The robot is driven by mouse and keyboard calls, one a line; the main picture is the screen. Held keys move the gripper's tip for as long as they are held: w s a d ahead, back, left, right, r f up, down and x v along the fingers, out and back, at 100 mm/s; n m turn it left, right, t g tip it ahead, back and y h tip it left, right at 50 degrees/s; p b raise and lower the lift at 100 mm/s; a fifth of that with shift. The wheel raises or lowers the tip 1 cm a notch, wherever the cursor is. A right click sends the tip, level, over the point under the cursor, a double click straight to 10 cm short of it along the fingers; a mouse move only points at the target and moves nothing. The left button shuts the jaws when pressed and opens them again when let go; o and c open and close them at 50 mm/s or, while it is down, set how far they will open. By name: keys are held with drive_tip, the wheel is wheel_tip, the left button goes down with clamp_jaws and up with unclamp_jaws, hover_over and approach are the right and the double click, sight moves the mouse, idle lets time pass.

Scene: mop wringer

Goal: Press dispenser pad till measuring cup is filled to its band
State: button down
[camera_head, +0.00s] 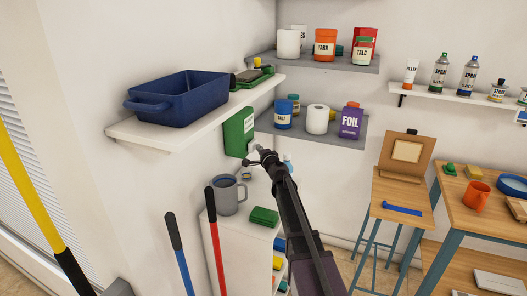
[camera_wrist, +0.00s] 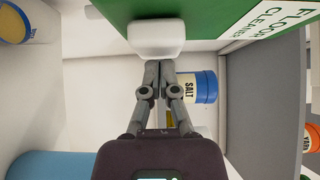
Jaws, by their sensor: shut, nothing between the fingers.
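The green dispenser (camera_head: 238,132), labelled floor cleaner, is on the wall below the shelf. Its white pad (camera_wrist: 155,38) shows at the top of the wrist view. My gripper (camera_wrist: 158,64) is shut and empty, its fingertips right at the pad's near edge; I cannot tell whether they touch it. In the head view my gripper (camera_head: 256,157) is beside the dispenser's lower right. A grey handled cup (camera_head: 227,197) stands on the white cabinet below. A round yellow-and-blue thing (camera_wrist: 14,22) is cut off at the wrist view's corner. I cannot make out a band or fill level.
A blue basin (camera_head: 178,100) sits on the shelf (camera_head: 145,132) above. A green block (camera_head: 264,216) lies on the cabinet by the cup. A salt can (camera_wrist: 197,87) stands on the grey shelf beyond. Blue and red poles (camera_head: 214,240) rise in front of the cabinet.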

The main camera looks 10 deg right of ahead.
idle(0.3)
drive_tip(key=shift+w+a, duration=0.65)
drive_tip(key=shift+a, duration=0.2)
drive_tip(key=shift+s, duration=0.1)
drive_tip(key=s+d, duration=0.5)
drive_tip(key=s, duration=0.7)
drive_tip(key=shift+s, duration=0.1)
idle(0.8)
